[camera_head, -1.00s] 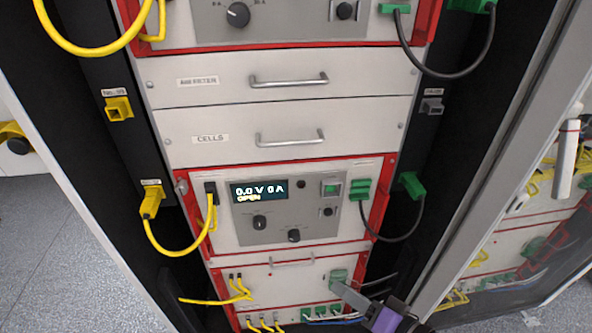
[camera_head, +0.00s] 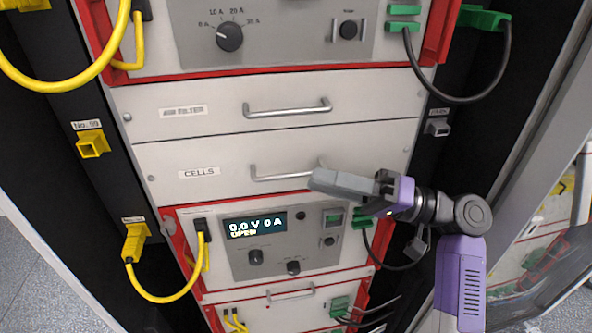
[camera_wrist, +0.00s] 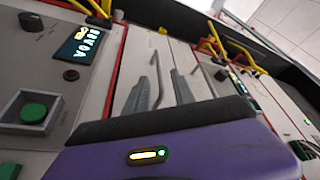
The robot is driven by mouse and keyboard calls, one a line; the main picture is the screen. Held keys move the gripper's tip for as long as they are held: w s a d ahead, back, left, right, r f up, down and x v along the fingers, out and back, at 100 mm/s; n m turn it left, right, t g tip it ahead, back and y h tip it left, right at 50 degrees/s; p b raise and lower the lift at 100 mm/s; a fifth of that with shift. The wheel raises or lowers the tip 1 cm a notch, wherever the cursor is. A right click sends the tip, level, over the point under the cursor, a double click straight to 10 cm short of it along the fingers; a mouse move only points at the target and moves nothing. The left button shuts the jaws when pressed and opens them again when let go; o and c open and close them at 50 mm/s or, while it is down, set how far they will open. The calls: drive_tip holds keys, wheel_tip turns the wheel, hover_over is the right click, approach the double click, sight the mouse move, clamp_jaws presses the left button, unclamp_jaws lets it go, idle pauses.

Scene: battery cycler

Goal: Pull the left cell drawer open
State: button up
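The drawer labelled CELLS (camera_head: 225,158) is a pale front panel with a metal bar handle (camera_head: 280,174). It looks closed, flush with the panel above. My gripper (camera_head: 325,181) is in front of the right end of this handle, fingers pointing left and toward the panel, and hides that end. In the wrist view the two grey fingers (camera_wrist: 162,90) stand apart with a gap between them, against the drawer fronts. A thin bar shows close to the left finger; I cannot tell whether the fingers touch it. No other drawer labelled for cells is in view.
An AIR FILTER panel (camera_head: 225,110) with a similar handle (camera_head: 288,107) is directly above. Below is a red-framed unit with a display (camera_head: 256,225). Yellow cables (camera_head: 165,298) hang at left, dark cables with green plugs (camera_head: 484,18) at right. An open glass door (camera_head: 545,270) stands at right.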

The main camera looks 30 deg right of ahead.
sight(298, 175)
drive_tip(key=shift+p+x, duration=0.35)
drive_tip(key=shift+x, duration=2.25)
clamp_jaws()
drive_tip(key=shift+d, duration=0.1)
